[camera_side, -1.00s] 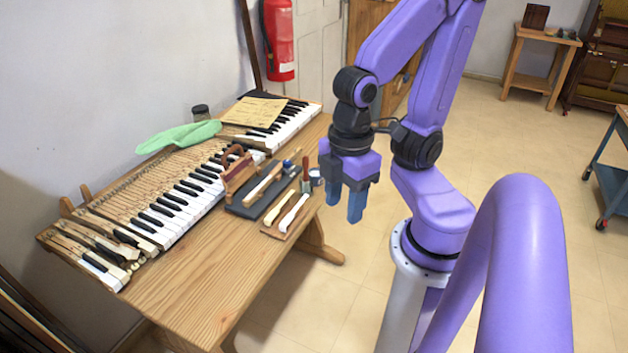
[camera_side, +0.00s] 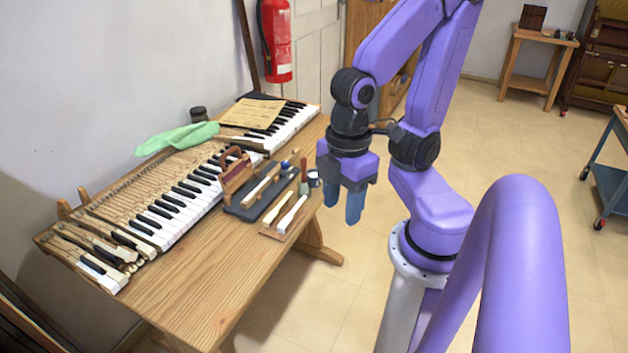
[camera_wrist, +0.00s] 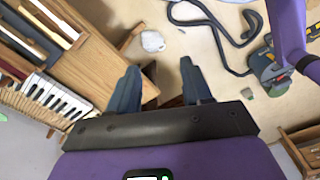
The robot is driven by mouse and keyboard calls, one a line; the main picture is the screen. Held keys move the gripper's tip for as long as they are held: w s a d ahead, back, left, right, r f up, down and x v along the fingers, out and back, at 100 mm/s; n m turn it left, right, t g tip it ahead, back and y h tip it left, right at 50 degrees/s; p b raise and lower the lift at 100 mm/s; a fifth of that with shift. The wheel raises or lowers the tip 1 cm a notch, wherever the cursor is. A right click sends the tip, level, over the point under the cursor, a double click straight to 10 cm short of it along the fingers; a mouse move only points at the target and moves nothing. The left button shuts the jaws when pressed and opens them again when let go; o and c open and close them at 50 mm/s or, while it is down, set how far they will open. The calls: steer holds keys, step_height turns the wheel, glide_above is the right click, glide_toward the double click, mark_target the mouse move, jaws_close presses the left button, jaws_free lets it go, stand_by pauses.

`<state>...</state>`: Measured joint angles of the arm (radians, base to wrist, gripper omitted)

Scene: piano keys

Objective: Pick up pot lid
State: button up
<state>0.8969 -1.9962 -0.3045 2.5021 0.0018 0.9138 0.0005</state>
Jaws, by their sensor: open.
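My gripper (camera_side: 342,204) hangs in the air just off the right edge of the wooden table (camera_side: 206,290), fingers pointing down. It is open and empty. In the wrist view my gripper (camera_wrist: 160,90) shows its two blue fingers spread apart, with floor and the table's edge below them. I see no pot lid in either view.
On the table lie a piano keyboard (camera_side: 184,199), a green cloth (camera_side: 178,138), a paper sheet (camera_side: 250,113), a dark tray (camera_side: 254,205) with tools, and a small board (camera_side: 284,222) with tools. A fire extinguisher (camera_side: 276,40) hangs behind. Cables (camera_wrist: 212,32) lie on the floor.

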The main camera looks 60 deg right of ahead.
stand_by(0.3)
steer(key=o, duration=0.8)
